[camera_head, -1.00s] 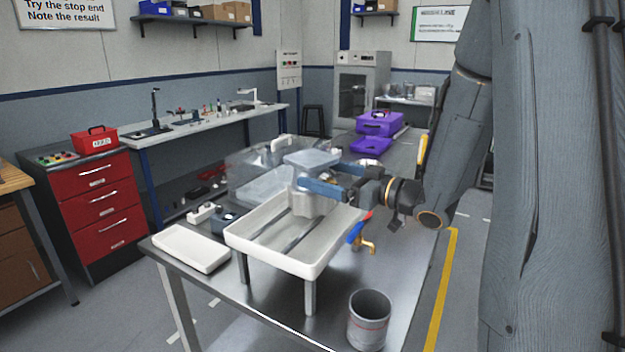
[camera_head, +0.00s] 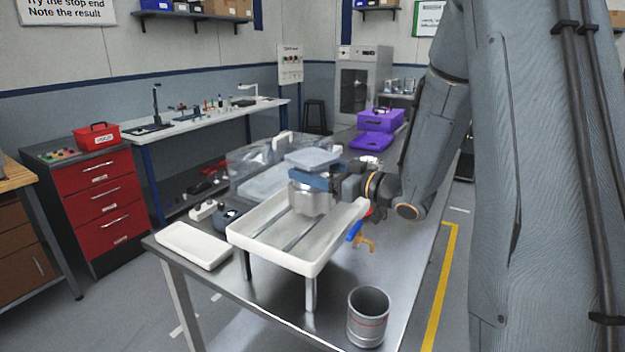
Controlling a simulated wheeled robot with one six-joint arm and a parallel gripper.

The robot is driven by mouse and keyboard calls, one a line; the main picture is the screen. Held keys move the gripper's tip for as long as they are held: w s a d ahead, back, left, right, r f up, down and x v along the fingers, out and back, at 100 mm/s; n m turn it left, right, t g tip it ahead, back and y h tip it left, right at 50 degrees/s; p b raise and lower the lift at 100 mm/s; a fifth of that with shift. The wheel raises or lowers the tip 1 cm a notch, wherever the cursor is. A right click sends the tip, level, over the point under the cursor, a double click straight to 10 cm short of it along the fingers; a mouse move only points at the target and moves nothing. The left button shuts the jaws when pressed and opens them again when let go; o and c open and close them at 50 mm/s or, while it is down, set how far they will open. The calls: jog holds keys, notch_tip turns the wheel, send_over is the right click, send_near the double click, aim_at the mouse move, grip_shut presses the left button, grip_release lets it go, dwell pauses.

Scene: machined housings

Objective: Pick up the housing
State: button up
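The housing looks to be the grey metal cylinder (camera_head: 311,200) standing upright in the white raised tray (camera_head: 262,250), on dark rails. My gripper (camera_head: 314,181) reaches in from the right at the level of the housing's top. Its blue finger lies across the front of the housing's upper part. The far finger is hidden, so I cannot tell whether it is open around the housing or shut on it. The housing shows no clear gap from the tray.
A white flat tray (camera_head: 194,245) lies left of the raised tray. A grey cup (camera_head: 368,317) stands at the table's front right. A brass-coloured valve with a blue handle (camera_head: 355,232) is close on the right. Clear containers (camera_head: 268,182) and a purple toolbox (camera_head: 381,119) stand behind.

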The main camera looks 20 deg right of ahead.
jog(key=shift+r, duration=0.1)
jog(key=shift+c, duration=1.3)
notch_tip(320, 180, up, 10)
jog(key=shift+r+b, duration=0.15)
jog(key=shift+b, duration=0.25)
notch_tip(320, 180, up, 6)
jog(key=p, duration=0.5)
jog(key=shift+p, duration=0.3)
notch_tip(320, 180, up, 5)
jog(key=p, duration=1)
jog(key=shift+s+d, duration=0.1)
jog(key=shift+s, duration=0.05)
jog(key=shift+r, duration=0.1)
